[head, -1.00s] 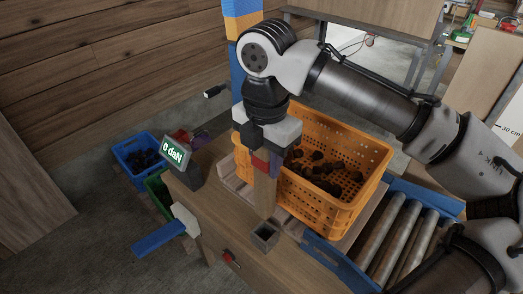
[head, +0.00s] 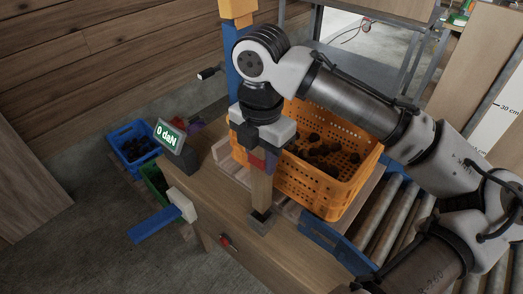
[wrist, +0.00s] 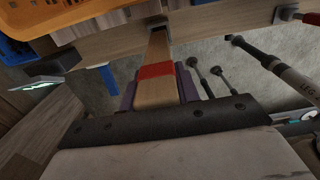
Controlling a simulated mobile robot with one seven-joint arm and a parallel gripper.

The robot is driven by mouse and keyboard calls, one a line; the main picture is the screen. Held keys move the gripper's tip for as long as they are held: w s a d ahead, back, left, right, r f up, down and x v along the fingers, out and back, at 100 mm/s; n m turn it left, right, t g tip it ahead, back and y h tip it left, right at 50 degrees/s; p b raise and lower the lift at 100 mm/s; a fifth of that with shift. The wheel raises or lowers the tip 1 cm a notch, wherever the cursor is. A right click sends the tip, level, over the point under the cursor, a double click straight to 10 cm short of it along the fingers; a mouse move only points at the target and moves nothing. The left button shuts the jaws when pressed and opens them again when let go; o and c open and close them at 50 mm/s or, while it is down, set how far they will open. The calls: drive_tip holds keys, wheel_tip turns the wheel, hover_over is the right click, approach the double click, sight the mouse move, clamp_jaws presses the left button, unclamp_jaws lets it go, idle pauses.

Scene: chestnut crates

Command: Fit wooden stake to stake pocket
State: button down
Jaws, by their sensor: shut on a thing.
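The wooden stake (head: 261,190), a pale upright bar with a red band, is held in my gripper (head: 264,160). In the wrist view the stake (wrist: 156,52) runs away between the purple fingers of my gripper (wrist: 157,88), which are shut on its sides just past the red band. The stake pocket (head: 261,224) is a small dark grey square socket at the bench's front edge. The stake's lower end meets the pocket's mouth and covers most of its opening. I cannot tell how deep it sits.
An orange crate (head: 308,190) of dark chestnuts stands close behind the stake. A display (head: 170,135) reading 0 daN is at the left, above a blue crate (head: 128,155) and a green crate (head: 152,181). A roller conveyor (head: 385,235) lies right.

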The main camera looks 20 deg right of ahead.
sight(262, 182)
drive_tip(key=shift+f, duration=0.5)
drive_tip(key=shift+p, duration=0.6)
idle(1.5)
drive_tip(key=shift+f+b, duration=2.1)
drive_tip(key=shift+f, duration=1.2)
drive_tip(key=c, duration=0.9)
unclamp_jaws()
drive_tip(key=shift+c, duration=0.2)
wheel_tip(262, 182, up, 14)
drive_tip(key=shift+f+p, duration=0.1)
drive_tip(key=shift+p, duration=0.65)
